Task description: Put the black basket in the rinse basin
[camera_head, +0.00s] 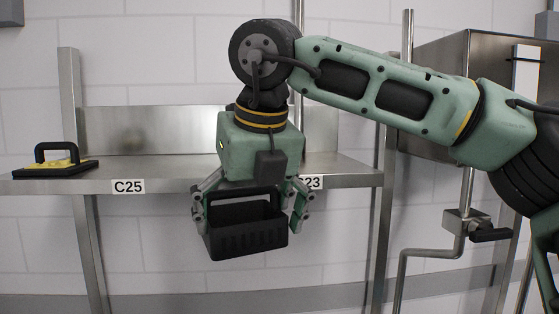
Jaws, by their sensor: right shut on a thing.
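The black basket (247,238) hangs below my right gripper (252,212), in front of the steel shelf's front edge. It is a small open box with slotted sides, slightly tilted. My right gripper points down, with its fingers at the basket's left and right sides, and is shut on it. The gripper body hides part of the basket's top. The rinse basin cannot be made out for certain in this view. My left gripper is not in view.
A steel shelf (160,178) with labels C25 (128,186) and C23 runs behind the basket. A black and yellow handled tool (55,162) lies at its left end. A steel cabinet (430,75) and a pipe with a black-handled valve (465,222) are at right.

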